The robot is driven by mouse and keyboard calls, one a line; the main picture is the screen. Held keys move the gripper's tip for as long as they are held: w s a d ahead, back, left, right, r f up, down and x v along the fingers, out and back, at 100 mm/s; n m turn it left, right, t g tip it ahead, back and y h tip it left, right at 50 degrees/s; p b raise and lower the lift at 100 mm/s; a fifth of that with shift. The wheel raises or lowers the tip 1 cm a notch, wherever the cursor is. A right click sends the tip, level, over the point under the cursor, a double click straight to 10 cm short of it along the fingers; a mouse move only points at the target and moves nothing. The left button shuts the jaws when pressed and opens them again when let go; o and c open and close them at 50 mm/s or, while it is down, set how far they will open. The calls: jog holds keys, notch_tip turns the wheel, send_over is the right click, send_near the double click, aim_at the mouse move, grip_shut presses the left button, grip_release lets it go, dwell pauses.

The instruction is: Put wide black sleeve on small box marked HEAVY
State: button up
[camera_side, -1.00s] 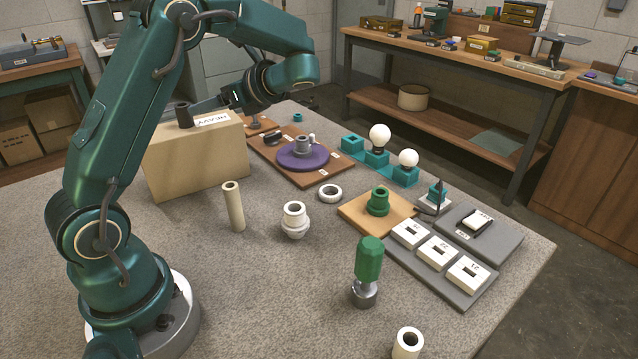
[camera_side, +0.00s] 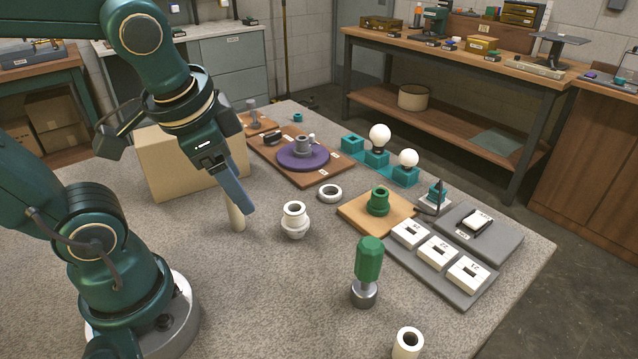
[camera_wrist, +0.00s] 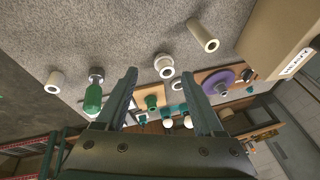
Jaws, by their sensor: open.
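The beige box (camera_side: 170,170) stands at the back left of the table in the side view, its top mostly behind my arm. In the wrist view the box (camera_wrist: 268,40) is at the upper right, with a white label (camera_wrist: 297,62) on it. The wide black sleeve is not visible now; a second ago it stood upright on the box top, beside the label reading HEAVY. My gripper (camera_wrist: 161,88) is open, with nothing between its fingers. In the side view one finger reaches down in front of the box, near a cream tube (camera_side: 236,216).
A white stepped collar (camera_side: 295,220), a white ring (camera_side: 330,193) and a green-handled tool (camera_side: 367,270) stand on the grey table. A purple disc (camera_side: 302,155) lies on a brown board behind. White marked blocks sit on a grey plate (camera_side: 470,296) at right.

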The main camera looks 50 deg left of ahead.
jog(key=d+n+h, duration=0.1)
jog(key=d, duration=0.1)
jog(key=s+d+n+t+h, duration=0.1)
jog(key=shift+d+f+n+t, duration=0.1)
jog(key=shift+d+n+t, duration=0.2)
jog(key=shift+d, duration=0.1)
